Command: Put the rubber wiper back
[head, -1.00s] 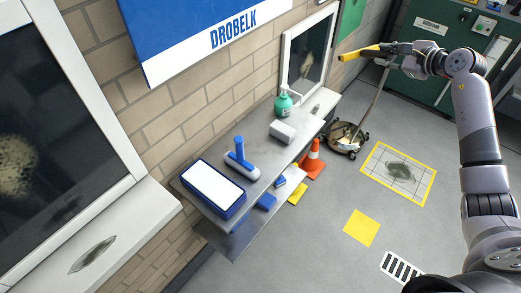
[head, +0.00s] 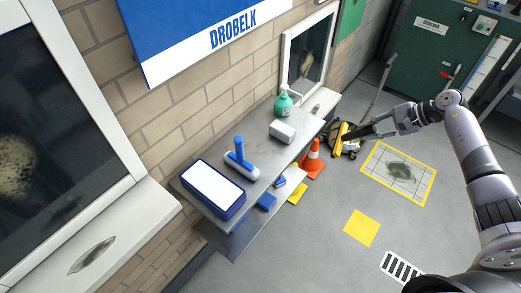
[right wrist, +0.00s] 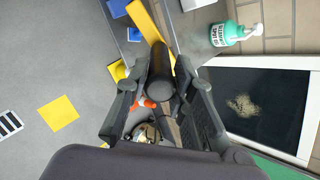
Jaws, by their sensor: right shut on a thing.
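My right gripper (head: 388,124) is shut on the dark handle of the rubber wiper (head: 340,137), which has a long yellow head. It holds the wiper in front of the mop bucket, near the far end of the bench; the head view does not show whether they touch. In the right wrist view the wiper's yellow head (right wrist: 150,22) sticks out beyond the fingers, with its dark handle between them. The steel bench (head: 262,180) runs along the brick wall. My left gripper is not in view.
On the bench are a white-topped blue tray (head: 214,188), a blue-handled tool (head: 240,160), a white block (head: 282,131) and a green pump bottle (head: 283,104). An orange cone (head: 313,160) and mop bucket (head: 352,146) stand on the floor. Floor at right is open.

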